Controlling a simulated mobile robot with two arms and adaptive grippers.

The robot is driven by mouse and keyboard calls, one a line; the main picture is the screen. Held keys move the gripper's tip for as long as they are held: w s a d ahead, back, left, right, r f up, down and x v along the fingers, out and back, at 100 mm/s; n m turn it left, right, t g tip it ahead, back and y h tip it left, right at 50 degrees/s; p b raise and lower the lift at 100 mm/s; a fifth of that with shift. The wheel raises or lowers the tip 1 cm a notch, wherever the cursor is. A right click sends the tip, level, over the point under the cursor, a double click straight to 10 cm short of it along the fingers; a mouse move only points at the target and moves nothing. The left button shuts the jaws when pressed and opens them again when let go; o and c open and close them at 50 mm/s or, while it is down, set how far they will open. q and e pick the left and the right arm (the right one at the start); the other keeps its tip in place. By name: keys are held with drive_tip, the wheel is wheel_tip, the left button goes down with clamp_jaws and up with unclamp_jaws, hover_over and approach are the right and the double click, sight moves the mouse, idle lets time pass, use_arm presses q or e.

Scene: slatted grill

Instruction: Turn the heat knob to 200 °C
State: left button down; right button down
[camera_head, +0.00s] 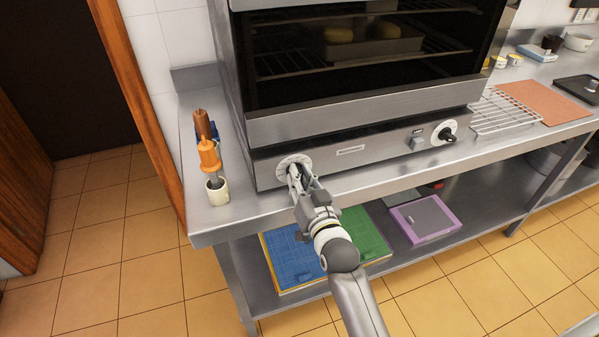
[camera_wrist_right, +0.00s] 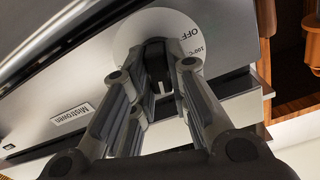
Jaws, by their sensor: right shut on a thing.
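The oven (camera_head: 355,125) stands on a steel counter, its control panel facing me. My right gripper (camera_head: 298,178) is at the left knob of the panel, in front of its round white dial (camera_head: 286,162). In the right wrist view the fingers (camera_wrist_right: 158,85) are shut on the black heat knob (camera_wrist_right: 157,66), one on each side. The white dial (camera_wrist_right: 133,32) behind it shows the marks "OFF" and "100 °C"; the rest is hidden by the fingers. I cannot read which mark the knob points to. My left gripper is not in view.
A second black knob (camera_head: 447,136) and a switch (camera_head: 417,142) are at the panel's right. An orange-handled tool stands in a cream holder (camera_head: 217,194) at the counter's left end. Cutting boards (camera_head: 292,262) and a purple-edged box (camera_head: 425,219) lie on the shelf below. A wire rack (camera_head: 503,112) lies right of the oven.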

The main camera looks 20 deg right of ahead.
drive_tip(key=m+p, duration=0.1)
drive_tip(key=m, duration=0.2)
drive_tip(key=shift+f+p, duration=0.1)
drive_tip(key=shift+p, duration=0.2)
drive_tip(key=shift+f+m+p, duration=0.1)
drive_tip(key=shift+m+p, duration=0.35)
drive_tip(key=shift+m, duration=0.85)
drive_tip(key=c, duration=1.4)
unclamp_jaws()
drive_tip(key=shift+d, duration=0.1)
drive_tip(key=s, duration=1.2)
drive_tip(key=shift+d, duration=0.2)
